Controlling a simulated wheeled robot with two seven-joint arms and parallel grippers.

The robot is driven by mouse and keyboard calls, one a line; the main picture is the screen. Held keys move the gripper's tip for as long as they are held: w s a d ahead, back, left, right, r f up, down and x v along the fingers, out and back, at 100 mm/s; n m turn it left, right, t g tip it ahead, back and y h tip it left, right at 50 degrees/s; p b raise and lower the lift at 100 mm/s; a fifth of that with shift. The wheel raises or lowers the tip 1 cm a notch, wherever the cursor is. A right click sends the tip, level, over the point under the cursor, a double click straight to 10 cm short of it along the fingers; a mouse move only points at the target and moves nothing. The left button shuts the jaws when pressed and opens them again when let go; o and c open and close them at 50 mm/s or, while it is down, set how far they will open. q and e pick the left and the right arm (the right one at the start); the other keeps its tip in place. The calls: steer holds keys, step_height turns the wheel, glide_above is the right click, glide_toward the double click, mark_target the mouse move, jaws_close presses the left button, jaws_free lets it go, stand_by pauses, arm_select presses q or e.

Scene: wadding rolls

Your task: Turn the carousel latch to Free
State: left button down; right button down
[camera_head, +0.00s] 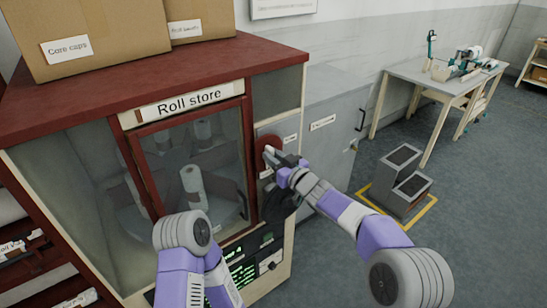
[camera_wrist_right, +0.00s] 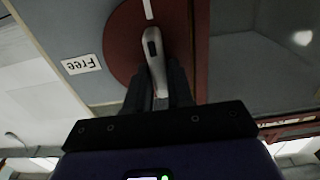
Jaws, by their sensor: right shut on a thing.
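The carousel latch is a dark red disc (camera_head: 268,149) with a pale lever, on the grey panel right of the Roll store door. In the right wrist view the disc (camera_wrist_right: 120,45) carries the pale lever (camera_wrist_right: 153,45), roughly in line with a white mark at the picture's top. The "Free" label (camera_wrist_right: 82,64) appears upside down beside the disc, off the lever's line. My right gripper (camera_wrist_right: 160,88) is shut on the lever; in the head view it (camera_head: 275,158) reaches the latch from the right. My left arm shows at the bottom; its gripper is out of view.
The Roll store (camera_head: 187,103) has a glass door with white rolls behind it. Cardboard boxes (camera_head: 95,38) stand on its top. A grey step (camera_head: 400,180) stands on the floor to the right, before a table (camera_head: 445,78). Open floor lies at the right.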

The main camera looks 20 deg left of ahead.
steer(key=shift+n, duration=0.4)
steer(key=shift+s+a+f+n+b, duration=0.1)
steer(key=shift+s+f+n+b, duration=0.1)
steer(key=shift+n+b, duration=2)
steer(key=shift+s+a+f+n+b, duration=0.15)
steer(key=shift+n+b, duration=0.8)
steer(key=shift+n, duration=2.5)
steer(key=shift+s+a+f+n+b, duration=0.1)
steer(key=shift+f+n+b, duration=0.1)
steer(key=shift+n+b, duration=2)
steer(key=shift+n+p, duration=0.55)
steer(key=shift+n, duration=0.3)
steer(key=c, duration=1.1)
jaws_free()
steer(key=shift+d, duration=0.1)
steer(key=shift+b+v, duration=0.4)
steer(key=shift+v, duration=3.35)
